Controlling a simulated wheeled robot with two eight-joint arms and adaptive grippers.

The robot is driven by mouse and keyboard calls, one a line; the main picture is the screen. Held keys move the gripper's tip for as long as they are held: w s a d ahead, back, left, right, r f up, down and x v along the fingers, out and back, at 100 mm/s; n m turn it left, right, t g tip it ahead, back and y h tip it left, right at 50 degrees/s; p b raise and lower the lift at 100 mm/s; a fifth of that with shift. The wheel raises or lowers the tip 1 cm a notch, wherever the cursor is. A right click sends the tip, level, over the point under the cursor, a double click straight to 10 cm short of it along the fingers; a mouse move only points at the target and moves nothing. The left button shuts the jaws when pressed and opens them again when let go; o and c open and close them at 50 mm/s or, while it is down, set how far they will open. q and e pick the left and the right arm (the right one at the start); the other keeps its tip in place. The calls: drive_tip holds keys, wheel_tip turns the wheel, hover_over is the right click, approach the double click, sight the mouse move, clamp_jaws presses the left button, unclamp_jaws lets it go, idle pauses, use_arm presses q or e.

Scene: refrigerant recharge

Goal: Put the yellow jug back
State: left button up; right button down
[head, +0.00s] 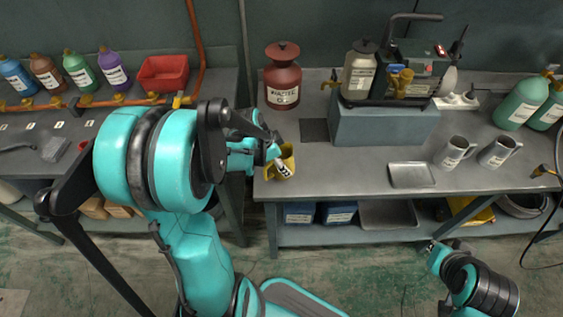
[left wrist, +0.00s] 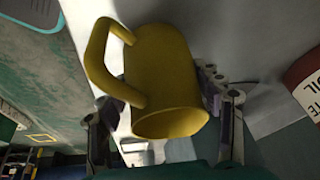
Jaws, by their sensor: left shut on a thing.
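The yellow jug (head: 287,161) is at the left end of the right-hand workbench, partly hidden by my left gripper (head: 268,152). In the left wrist view the jug (left wrist: 165,70) fills the middle, its handle to the left and its round rim towards the camera. The fingers of my left gripper (left wrist: 165,125) sit on both sides of it, shut on it. I cannot tell whether the jug touches the bench. My right gripper (head: 432,247) is low in front of the bench, away from the jug; its fingers are too small to read.
A dark red waste can (head: 282,78) stands behind the jug; it also shows in the left wrist view (left wrist: 312,85). A grey block (head: 385,126) carries a machine and a canister (head: 359,72). Bare bench lies between.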

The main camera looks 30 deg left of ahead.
use_arm(q)
drive_tip(key=o, duration=0.9)
drive_tip(key=shift+f, duration=0.1)
drive_tip(key=o, duration=0.4)
drive_tip(key=shift+s+r, duration=0.1)
drive_tip(key=shift+r, duration=0.3)
drive_tip(key=p+v, duration=0.5)
drive_tip(key=v, duration=0.6)
drive_tip(key=s+d+r+n+t+y, duration=0.1)
drive_tip(key=s+d+r+n, duration=0.2)
drive_tip(key=d, duration=0.3)
drive_tip(key=s+d+r+n+t+y, duration=0.1)
drive_tip(key=s+d+r+n+t, duration=0.1)
drive_tip(key=s+d+r+n, duration=0.1)
drive_tip(key=shift+s+d+r+n, duration=0.35)
drive_tip(key=shift+d+n, duration=0.65)
drive_tip(key=shift+d, duration=0.9)
